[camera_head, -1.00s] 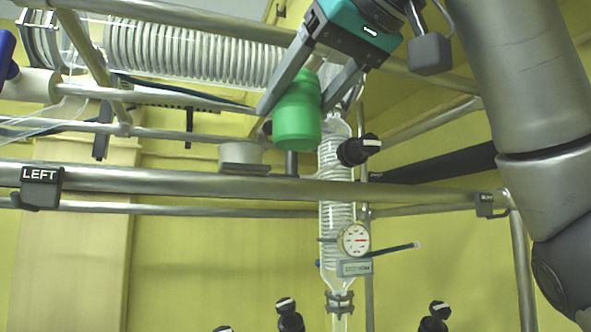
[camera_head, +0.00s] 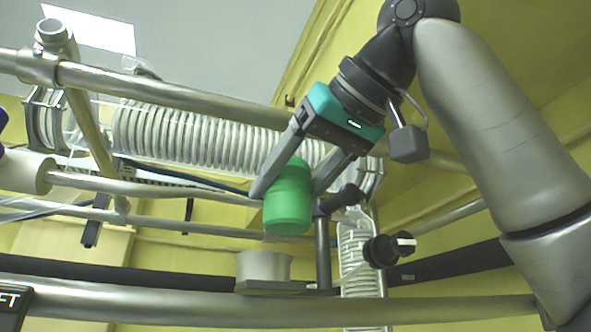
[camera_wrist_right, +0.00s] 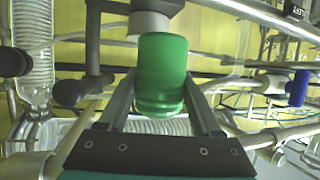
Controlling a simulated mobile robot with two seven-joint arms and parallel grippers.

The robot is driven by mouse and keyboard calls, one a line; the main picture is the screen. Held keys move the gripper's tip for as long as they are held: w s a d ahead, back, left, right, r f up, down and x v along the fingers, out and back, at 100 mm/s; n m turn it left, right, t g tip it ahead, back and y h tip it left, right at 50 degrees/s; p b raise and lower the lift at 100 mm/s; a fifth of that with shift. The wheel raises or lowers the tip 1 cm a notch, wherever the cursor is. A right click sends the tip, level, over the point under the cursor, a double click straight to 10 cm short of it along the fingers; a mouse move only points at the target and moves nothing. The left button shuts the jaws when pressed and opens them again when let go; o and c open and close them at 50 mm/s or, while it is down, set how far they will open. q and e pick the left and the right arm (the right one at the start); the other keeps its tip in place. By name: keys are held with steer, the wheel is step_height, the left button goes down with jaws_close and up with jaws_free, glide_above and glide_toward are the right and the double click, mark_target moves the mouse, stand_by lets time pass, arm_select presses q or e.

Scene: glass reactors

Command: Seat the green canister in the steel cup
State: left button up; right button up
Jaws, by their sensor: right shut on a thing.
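The green canister (camera_head: 288,205) is held between the fingers of my right gripper (camera_head: 290,188). It hangs nearly upright, a little above and slightly right of the steel cup (camera_head: 263,266), with a gap between them in the head view. The steel cup is a short grey cylinder on a flat plate. In the right wrist view the canister (camera_wrist_right: 162,72) fills the space between the fingers (camera_wrist_right: 160,100), and the cup (camera_wrist_right: 149,25) lies just beyond its end, partly covered by it. The inside of the cup is hidden. My left gripper is out of view.
A steel rail (camera_head: 150,305) runs across in front of the cup. A glass coil condenser (camera_head: 190,135) lies behind. A dark post (camera_head: 322,250) stands right of the cup, near a black valve knob (camera_head: 390,249). A blue handle (camera_wrist_right: 298,88) shows in the wrist view.

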steer(key=w, duration=0.1)
steer(key=w+a+p, duration=0.1)
steer(key=w, duration=0.1)
steer(key=shift+w+f, duration=0.1)
steer(key=shift+f, duration=0.05)
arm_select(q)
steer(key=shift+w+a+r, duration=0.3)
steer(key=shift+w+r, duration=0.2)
arm_select(e)
steer(key=shift+w+a+f, duration=0.1)
steer(key=shift+w+a, duration=0.25)
steer(key=shift+w, duration=0.6)
steer(key=shift+w+a+r, duration=0.1)
steer(key=shift+w+a, duration=0.2)
steer(key=shift+w, duration=0.6)
steer(key=shift+w+a+f, duration=0.1)
steer(key=shift+w+a, duration=0.25)
steer(key=shift+w, duration=0.6)
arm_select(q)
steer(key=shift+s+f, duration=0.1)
arm_select(e)
steer(key=shift+f, duration=0.15)
arm_select(q)
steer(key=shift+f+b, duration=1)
steer(key=shift+b, duration=0.2)
arm_select(e)
steer(key=shift+f, duration=1.4)
steer(key=o, duration=1.5)
